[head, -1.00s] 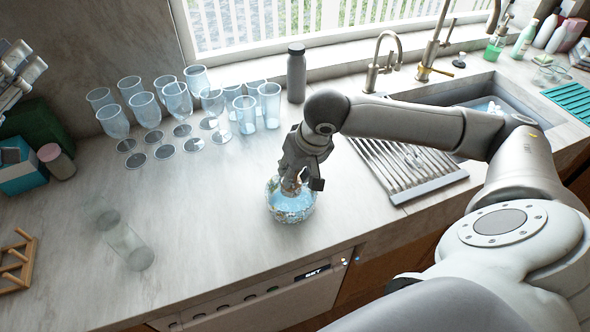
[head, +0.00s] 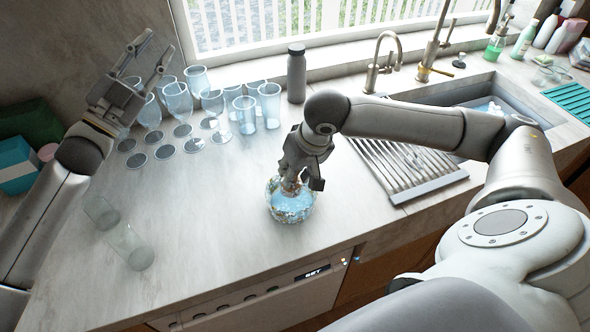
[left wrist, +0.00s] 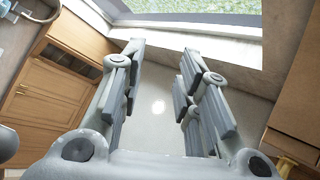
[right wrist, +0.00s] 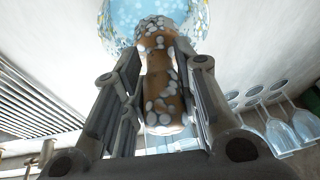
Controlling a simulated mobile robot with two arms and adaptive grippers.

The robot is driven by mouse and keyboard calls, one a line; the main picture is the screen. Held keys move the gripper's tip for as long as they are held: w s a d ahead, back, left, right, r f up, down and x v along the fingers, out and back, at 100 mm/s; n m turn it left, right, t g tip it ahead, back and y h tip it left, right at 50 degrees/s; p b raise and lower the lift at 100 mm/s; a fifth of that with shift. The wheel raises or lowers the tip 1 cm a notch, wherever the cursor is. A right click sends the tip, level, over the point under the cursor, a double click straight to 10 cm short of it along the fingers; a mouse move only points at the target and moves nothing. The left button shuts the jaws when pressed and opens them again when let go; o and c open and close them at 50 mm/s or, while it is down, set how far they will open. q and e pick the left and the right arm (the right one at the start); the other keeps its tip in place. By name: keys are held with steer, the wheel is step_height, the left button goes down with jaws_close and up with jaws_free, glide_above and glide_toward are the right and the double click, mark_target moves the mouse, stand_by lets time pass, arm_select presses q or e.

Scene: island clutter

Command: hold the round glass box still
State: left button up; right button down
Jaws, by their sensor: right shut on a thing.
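The round glass box (head: 291,207) stands on the counter near its front edge, with a pale blue top and a speckled, mosaic-like side. It also shows at the top of the right wrist view (right wrist: 112,28). My right gripper (head: 293,186) is over it from above. In the right wrist view its fingers are shut on a brown, white-spotted piece (right wrist: 160,85) that reaches up to the box; whether this is the box's handle I cannot tell. My left gripper (head: 150,62) is raised at the upper left, open and empty, in front of the glasses.
Several stemmed glasses and tumblers (head: 246,115) stand behind the box, with a grey bottle (head: 297,74) beside them. Two clear tumblers (head: 131,247) are at the left front. A ribbed drainer (head: 410,165) and sink lie right.

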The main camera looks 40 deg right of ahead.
steer(key=shift+d, duration=0.1)
steer(key=shift+s, duration=0.1)
steer(key=shift+a, duration=0.2)
arm_select(q)
steer(key=shift+s+d+f+m+g+y, duration=1.85)
steer(key=shift+s+f+m+y, duration=1.15)
steer(key=shift+f, duration=2.35)
steer(key=shift+s+d+f+m+g+y, duration=1.85)
steer(key=shift+s+f+m+y, duration=1.15)
steer(key=shift+f, duration=2.3)
steer(key=shift+s+d+f+m+g+y, duration=1.8)
steer(key=shift+s+f+m+y, duration=1.2)
steer(key=shift+f, duration=2.35)
arm_select(e)
steer(key=shift+d, duration=0.1)
arm_select(q)
steer(key=shift+w+a+m+h, duration=0.1)
steer(key=shift+w+m+h, duration=0.25)
steer(key=shift+w, duration=0.25)
